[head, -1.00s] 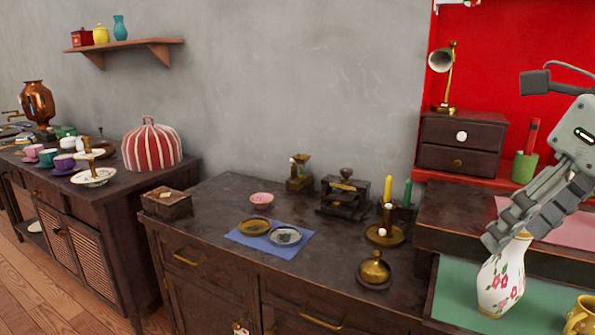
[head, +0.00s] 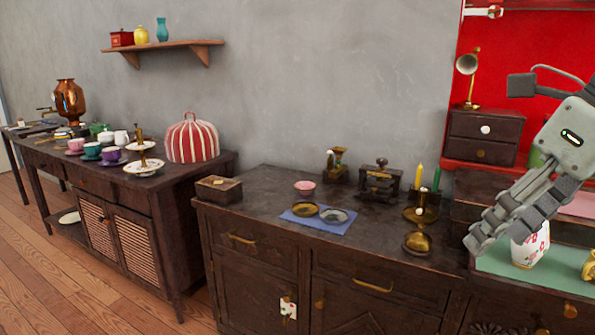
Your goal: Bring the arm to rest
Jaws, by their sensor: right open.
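My right gripper (head: 490,228) is at the right of the head view, open, its fingers pointing down and left. It is in front of a white vase with pink flowers (head: 530,247), whose top it hides. The vase stands upright on a green mat (head: 493,262). From this view I cannot tell how far the fingers are from the vase. My left gripper is not in view.
The dark cabinet (head: 262,196) holds a blue cloth (head: 303,224) with two small dishes, a brass bell-shaped piece (head: 418,243) and candles (head: 418,177). Further left, a sideboard (head: 150,192) carries cups and a striped tea cosy (head: 193,140). Wooden floor (head: 60,270) is clear at left.

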